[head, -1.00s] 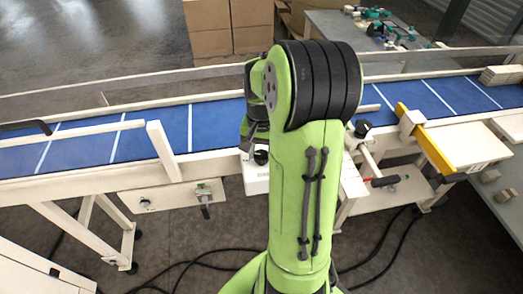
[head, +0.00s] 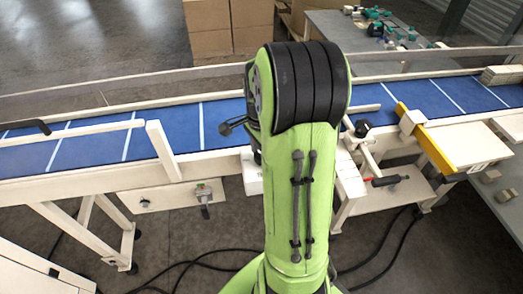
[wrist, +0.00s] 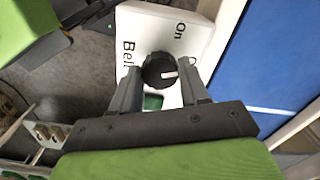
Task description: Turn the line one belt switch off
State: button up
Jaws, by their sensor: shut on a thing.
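The belt switch is a round black knob (wrist: 158,70) with a white mark, on a white box (wrist: 180,35) lettered "Bel…" and "On"; another label starting with "O" is partly hidden by a finger. My gripper (wrist: 161,76) is shut on the knob, one finger on each side. The white mark points right in the wrist view, toward the partly hidden label. A green patch (wrist: 153,102) shows on the box below the knob. In the head view my arm hides the gripper and knob; only an edge of the white box (head: 251,172) shows.
The blue belt (head: 85,150) with white cross lines runs behind the box. A yellow bar (head: 425,140) and a red-tipped black handle (head: 385,181) are to the right. Another panel with a small knob (head: 145,203) hangs to the left. Cables lie on the floor.

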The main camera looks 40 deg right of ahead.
jog(key=shift+m, duration=1.9)
jog(key=o, duration=1.1)
jog(key=shift+c, duration=0.2)
notch_tip(320, 180, up, 16)
jog(key=p, duration=0.2)
jog(key=shift+p, duration=0.35)
jog(key=shift+f, duration=0.1)
